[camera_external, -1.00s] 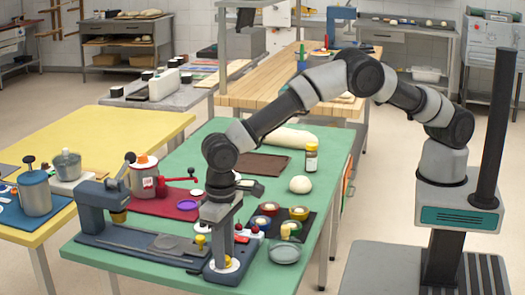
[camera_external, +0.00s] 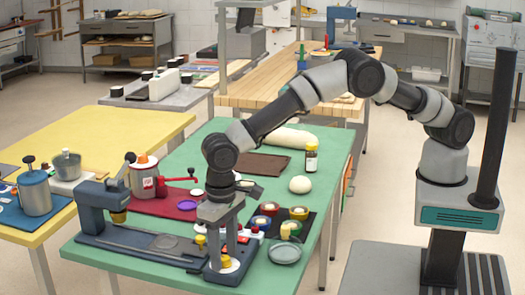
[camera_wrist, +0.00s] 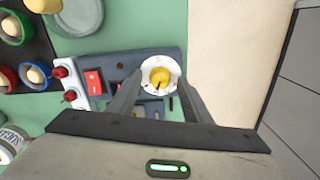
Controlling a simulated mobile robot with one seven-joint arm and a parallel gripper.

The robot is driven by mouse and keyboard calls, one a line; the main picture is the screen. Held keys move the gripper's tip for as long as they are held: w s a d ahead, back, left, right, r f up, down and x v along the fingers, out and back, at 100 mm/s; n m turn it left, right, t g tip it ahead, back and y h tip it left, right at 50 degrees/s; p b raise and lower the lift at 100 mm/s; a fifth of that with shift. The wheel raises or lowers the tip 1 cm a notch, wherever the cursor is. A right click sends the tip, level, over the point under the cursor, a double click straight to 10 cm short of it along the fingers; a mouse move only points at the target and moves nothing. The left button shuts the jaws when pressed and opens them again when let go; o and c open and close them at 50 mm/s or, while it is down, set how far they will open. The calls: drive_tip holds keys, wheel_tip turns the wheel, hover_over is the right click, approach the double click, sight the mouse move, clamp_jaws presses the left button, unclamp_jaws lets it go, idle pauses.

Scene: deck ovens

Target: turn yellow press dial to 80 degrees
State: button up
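The yellow press dial (camera_wrist: 160,76) sits on a round white plate at the end of the grey press base (camera_wrist: 100,75). A dark pointer mark shows on or beside the dial in the wrist view. In the external view the dial (camera_external: 226,262) is at the near right end of the press, partly hidden by my gripper. My gripper (camera_wrist: 158,76) points down over the dial, one finger on each side of it. The fingers are apart, and I see gaps between them and the yellow knob. My gripper (camera_external: 223,256) is low at the dial.
A red switch (camera_wrist: 95,83) and a white block with red knobs (camera_wrist: 65,85) lie close left of the fingers. Small bowls (camera_external: 264,222) and a grey plate (camera_external: 285,252) stand to the right of the press. The press column (camera_external: 90,208) rises at the left.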

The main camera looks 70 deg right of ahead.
sight(224, 257)
drive_tip(key=shift+r, duration=0.1)
wheel_tip(224, 257, up, 17)
drive_tip(key=p, duration=0.1)
idle(0.5)
drive_tip(key=shift+r, duration=0.2)
drive_tip(key=s+d+r+n+t+y+p, duration=0.1)
drive_tip(key=s+d+r+p, duration=0.15)
drive_tip(key=d+r, duration=0.85)
drive_tip(key=s+d+r+t+p, duration=0.15)
drive_tip(key=s+d+r, duration=0.25)
drive_tip(key=d+r, duration=0.7)
drive_tip(key=s+d+f+n+t+h+p, duration=0.1)
drive_tip(key=s+d+f+t+p, duration=0.2)
drive_tip(key=s+d, duration=1.4)
drive_tip(key=shift+s+d+f+n, duration=0.3)
drive_tip(key=shift+s, duration=0.6)
